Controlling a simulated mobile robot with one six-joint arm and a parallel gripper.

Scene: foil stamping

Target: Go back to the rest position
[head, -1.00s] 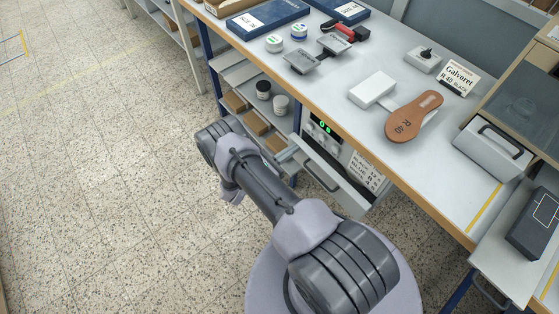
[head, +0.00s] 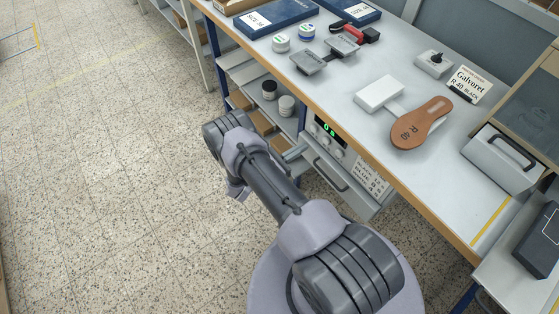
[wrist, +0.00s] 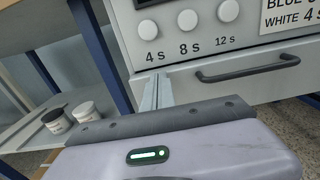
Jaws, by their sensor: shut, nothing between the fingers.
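My gripper (head: 295,152) is at the front of the grey control unit below the bench, beside the drawer (head: 340,178). In the wrist view its thin metal fingers (wrist: 157,93) are together with nothing between them. They point at the unit's front, near the left end of the drawer front (wrist: 250,80). I cannot tell whether they touch it. My arm stretches from the lower right of the head view, bent at the elbow.
Jars (head: 286,105) stand on the shelf left of the unit. The floor (head: 110,190) at left is clear.

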